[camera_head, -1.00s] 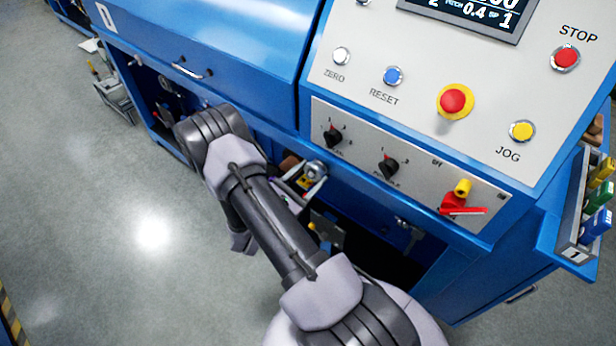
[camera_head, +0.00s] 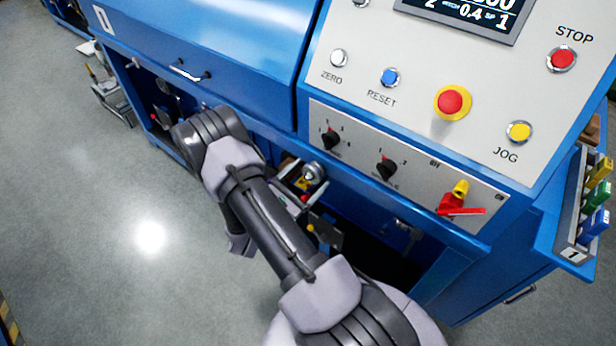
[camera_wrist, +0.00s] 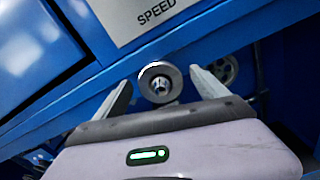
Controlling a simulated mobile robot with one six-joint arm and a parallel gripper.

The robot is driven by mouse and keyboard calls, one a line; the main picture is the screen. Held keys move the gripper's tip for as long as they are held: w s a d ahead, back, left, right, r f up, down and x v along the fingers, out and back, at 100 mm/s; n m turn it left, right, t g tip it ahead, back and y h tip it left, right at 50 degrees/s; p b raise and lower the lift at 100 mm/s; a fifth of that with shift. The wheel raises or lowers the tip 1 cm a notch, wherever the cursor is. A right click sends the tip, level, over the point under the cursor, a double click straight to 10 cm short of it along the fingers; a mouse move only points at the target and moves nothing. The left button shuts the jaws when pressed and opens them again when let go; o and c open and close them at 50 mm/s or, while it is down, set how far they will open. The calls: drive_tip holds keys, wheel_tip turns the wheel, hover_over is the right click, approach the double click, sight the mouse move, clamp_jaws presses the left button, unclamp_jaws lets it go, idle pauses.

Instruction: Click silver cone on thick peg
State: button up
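In the wrist view my gripper (camera_wrist: 161,77) is open, with one pale finger on each side of a round silver piece (camera_wrist: 160,82). The piece has a wide rim and a smaller shiny centre, and it looks like the silver cone. A narrow gap shows between it and each finger, so I see no grip on it. I cannot tell whether it sits on a peg, and no thick peg can be made out. In the head view a round silver part (camera_head: 314,171) shows beside my arm, under the control panel. My arm hides much of that area.
The blue machine (camera_wrist: 100,90) stands close behind the fingers. A grey round part (camera_wrist: 226,70) shows beyond the right finger. The control panel (camera_head: 420,100) with buttons and knobs overhangs the opening. A tool rack (camera_head: 575,235) is at right.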

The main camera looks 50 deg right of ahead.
drive_tip(key=s+a+p, duration=0.1)
drive_tip(key=a+p, duration=0.3)
drive_tip(key=a, duration=1.3)
drive_tip(key=shift+s+a, duration=0.25)
